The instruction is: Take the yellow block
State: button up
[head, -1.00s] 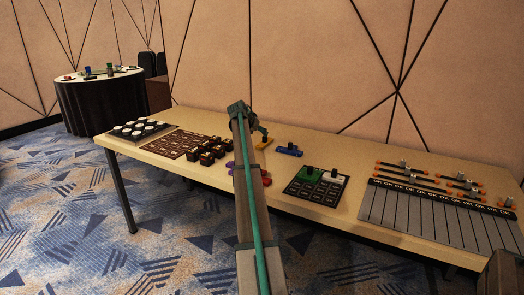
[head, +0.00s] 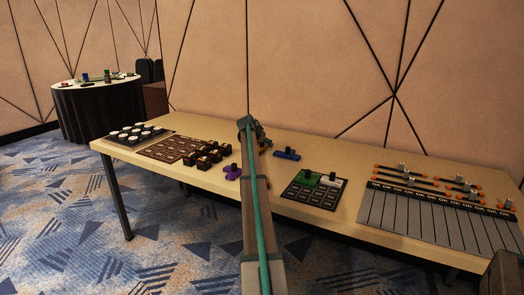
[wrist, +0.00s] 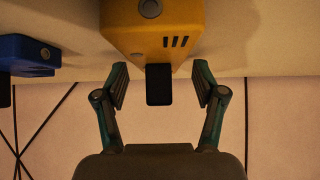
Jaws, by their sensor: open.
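The yellow block (wrist: 157,27) is close at the top of the wrist view, with dark slots on its face, a round grey spot and a black knob (wrist: 159,85) jutting toward me. My gripper (wrist: 161,84) is open, with one finger on each side of the knob and a visible gap to both. Whether the fingers touch the block's body, I cannot tell. In the head view my gripper (head: 262,139) is over the table's far half, and my arm and gripper mostly hide the yellow block.
A blue block (head: 287,154) lies just right of my gripper and also shows in the wrist view (wrist: 24,55). A purple block (head: 233,172) is left of my arm. A dark board (head: 318,196) bears green and white pieces. The wall is close behind the table.

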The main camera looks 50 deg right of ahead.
grip_shut()
dwell(0.4)
